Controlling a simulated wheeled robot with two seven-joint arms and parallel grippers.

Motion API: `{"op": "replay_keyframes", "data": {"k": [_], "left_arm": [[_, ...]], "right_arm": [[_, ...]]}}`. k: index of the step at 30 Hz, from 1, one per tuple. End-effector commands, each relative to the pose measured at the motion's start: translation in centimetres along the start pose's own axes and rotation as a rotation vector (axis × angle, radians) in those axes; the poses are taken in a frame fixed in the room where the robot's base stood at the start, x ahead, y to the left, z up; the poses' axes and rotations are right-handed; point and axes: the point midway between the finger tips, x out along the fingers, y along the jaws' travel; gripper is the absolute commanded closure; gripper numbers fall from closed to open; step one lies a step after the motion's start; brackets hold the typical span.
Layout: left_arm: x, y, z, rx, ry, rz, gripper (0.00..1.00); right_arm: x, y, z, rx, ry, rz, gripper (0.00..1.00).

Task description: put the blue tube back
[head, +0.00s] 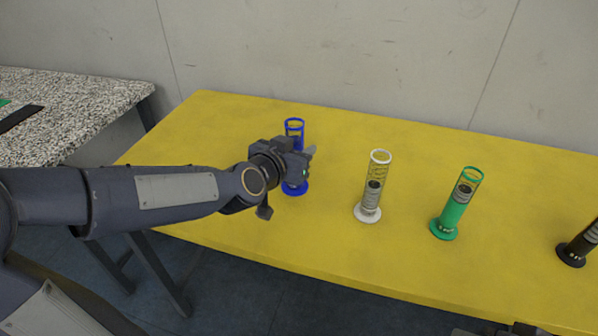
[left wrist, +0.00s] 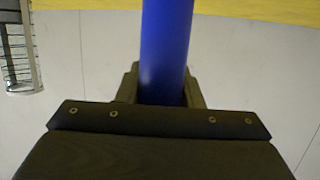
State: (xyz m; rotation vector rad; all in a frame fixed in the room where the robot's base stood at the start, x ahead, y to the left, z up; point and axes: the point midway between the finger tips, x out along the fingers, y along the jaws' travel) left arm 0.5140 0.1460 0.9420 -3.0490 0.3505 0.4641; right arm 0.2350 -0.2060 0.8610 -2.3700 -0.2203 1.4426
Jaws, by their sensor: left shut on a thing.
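The blue tube (head: 294,126) is an upright cylinder with a clear upper section, a blue rim and a round blue base (head: 295,188), at the left part of the yellow table. My left gripper (head: 300,160) is shut around its middle and hides that part in the head view. In the left wrist view the blue tube (left wrist: 166,45) runs between the fingers. I cannot tell whether its base touches the table. A dark part, likely of my right gripper (head: 520,328), shows at the bottom edge of the head view; its fingers are hidden.
A white tube (head: 369,198), a green tube (head: 455,205) and a black tube (head: 580,246) stand to the right on the yellow table (head: 400,275). A speckled worktop (head: 75,110) is at the left. A wall (head: 350,50) stands behind.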

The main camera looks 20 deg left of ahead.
Motion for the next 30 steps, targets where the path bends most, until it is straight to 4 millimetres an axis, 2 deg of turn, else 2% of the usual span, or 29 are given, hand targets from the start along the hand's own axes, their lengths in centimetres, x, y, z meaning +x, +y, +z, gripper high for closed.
{"op": "replay_keyframes", "data": {"k": [5,10,24,25,30], "left_arm": [[1.4,-0.4,1.1,0.0,0.0,-0.001,0.97],[2.2,-0.4,3.5,-0.001,0.0,0.001,0.97],[2.4,-0.3,4.1,-0.001,0.003,0.002,0.97],[2.3,-0.3,4.1,-0.001,0.001,0.002,0.64],[2.3,-0.3,4.0,-0.001,0.001,0.002,0.45]], "right_arm": [[0.9,0.4,0.4,0.0,0.001,0.0,0.64],[1.9,0.9,0.9,0.0,0.0,0.0,0.64],[2.2,1.0,1.1,0.0,0.0,0.0,0.64],[2.2,1.0,1.1,0.0,0.0,0.0,0.64],[2.1,1.0,1.1,0.0,0.0,0.0,0.64]]}}
